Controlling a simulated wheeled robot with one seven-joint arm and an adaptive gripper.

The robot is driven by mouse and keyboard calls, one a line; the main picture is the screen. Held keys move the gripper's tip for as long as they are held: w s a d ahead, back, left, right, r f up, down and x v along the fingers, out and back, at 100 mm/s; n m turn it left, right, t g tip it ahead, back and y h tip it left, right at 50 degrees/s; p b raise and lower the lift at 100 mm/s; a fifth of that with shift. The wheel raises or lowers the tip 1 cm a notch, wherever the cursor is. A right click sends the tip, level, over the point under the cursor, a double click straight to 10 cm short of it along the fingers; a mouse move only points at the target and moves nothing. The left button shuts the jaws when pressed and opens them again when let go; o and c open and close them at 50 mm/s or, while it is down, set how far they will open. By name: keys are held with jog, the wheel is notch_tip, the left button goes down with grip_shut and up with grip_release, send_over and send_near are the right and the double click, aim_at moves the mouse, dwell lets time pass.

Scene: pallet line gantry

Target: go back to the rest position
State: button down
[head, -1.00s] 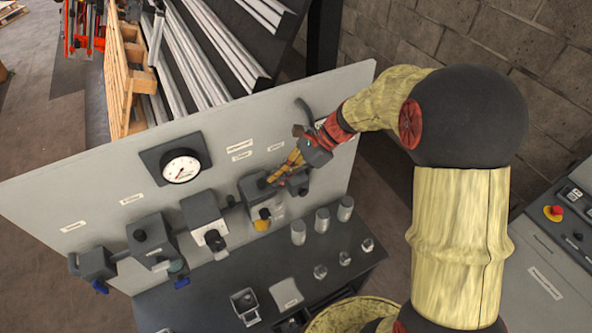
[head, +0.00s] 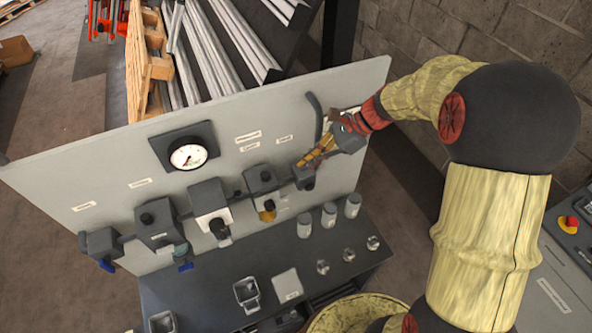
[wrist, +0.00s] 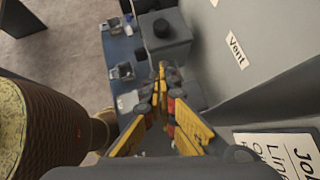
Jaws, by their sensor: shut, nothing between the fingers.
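My gripper (head: 303,163) is at the right end of the upright grey panel (head: 90,172), just above a dark box (head: 303,180) at the end of the pipe row. Its yellow fingers are together and hold nothing. In the wrist view the fingertips (wrist: 162,68) meet in front of a grey box with a black knob (wrist: 162,30). I cannot tell whether the fingers touch anything. My arm comes in from the right side.
A gauge (head: 187,156) and several valve boxes (head: 209,200) are on the panel. Several cylinders (head: 329,214) and small trays (head: 246,294) stand on the dark bench (head: 200,283). A curved pipe (head: 315,118) is beside my wrist. A grey control console (head: 575,245) stands at the right.

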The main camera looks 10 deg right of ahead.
jog(key=v, duration=0.5)
jog(key=s+d+f+n+h+b, duration=0.1)
jog(key=s+d+f+n+h, duration=0.1)
jog(key=s+d+f+n, duration=0.25)
jog(key=s+a+f+n+t+h+b, duration=0.2)
jog(key=s+f+n+b, duration=0.3)
jog(key=b, duration=0.7)
jog(key=s+a+f+n+t+h+b, duration=0.2)
jog(key=s+f+n+h+b, duration=0.3)
jog(key=s+n+b, duration=0.4)
jog(key=s+f+t+b, duration=0.1)
jog(key=s+b, duration=0.1)
jog(key=b, duration=0.1)
jog(key=shift+a+f, duration=0.3)
jog(key=shift+a, duration=0.05)
jog(key=shift+s+a+n, duration=0.1)
jog(key=shift+n, duration=0.15)
